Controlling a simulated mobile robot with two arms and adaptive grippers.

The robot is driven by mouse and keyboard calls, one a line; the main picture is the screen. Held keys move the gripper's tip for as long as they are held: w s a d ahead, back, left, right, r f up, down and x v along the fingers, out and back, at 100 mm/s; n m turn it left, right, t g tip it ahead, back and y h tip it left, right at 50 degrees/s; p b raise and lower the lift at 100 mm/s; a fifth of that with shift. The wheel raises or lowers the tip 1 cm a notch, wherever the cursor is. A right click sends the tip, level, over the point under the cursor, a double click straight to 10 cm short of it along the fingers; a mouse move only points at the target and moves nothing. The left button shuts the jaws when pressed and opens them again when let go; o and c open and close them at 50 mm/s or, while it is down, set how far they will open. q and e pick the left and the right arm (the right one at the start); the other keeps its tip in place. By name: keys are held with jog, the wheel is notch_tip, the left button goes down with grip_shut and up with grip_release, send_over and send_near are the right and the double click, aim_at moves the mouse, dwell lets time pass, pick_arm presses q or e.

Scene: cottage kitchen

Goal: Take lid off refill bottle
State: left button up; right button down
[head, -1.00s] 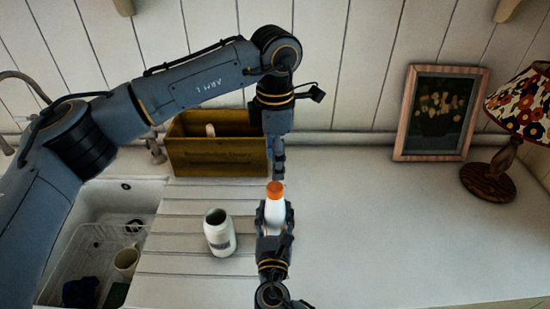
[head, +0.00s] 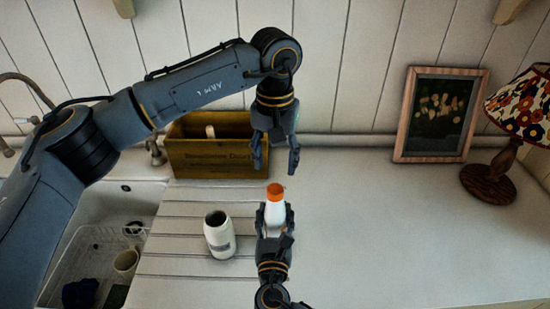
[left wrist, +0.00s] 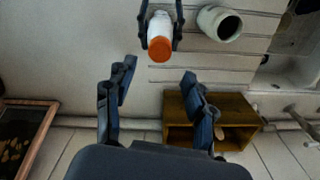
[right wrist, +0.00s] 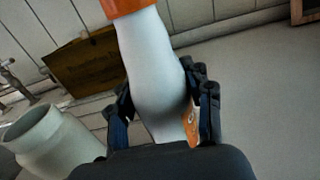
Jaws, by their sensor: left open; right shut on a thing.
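The refill bottle (head: 276,212) is white with an orange lid (head: 275,190) and stands upright or nearly so. My right gripper (head: 275,222) is shut around its body from the near side. In the right wrist view the bottle (right wrist: 153,70) fills the space between the fingers, and the lid (right wrist: 122,7) is cut off by the top edge. My left gripper (head: 275,160) is open and empty, pointing down above and just beyond the lid. In the left wrist view the lid (left wrist: 160,49) lies past its spread fingers, apart from them.
An open white jar (head: 219,234) stands left of the bottle on the ribbed drainboard. A wooden box (head: 205,158) stands behind, close to my left gripper. A sink (head: 110,215) is at left. A framed picture (head: 437,114) and a lamp (head: 505,135) are at right. The right counter is clear.

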aim_at(275, 189)
pick_arm(q)
jog(key=shift+f+m, duration=0.1)
jog(key=shift+m, duration=0.6)
jog(key=shift+f, duration=0.25)
notch_tip(275, 189, down, 7)
jog(key=shift+f, duration=0.15)
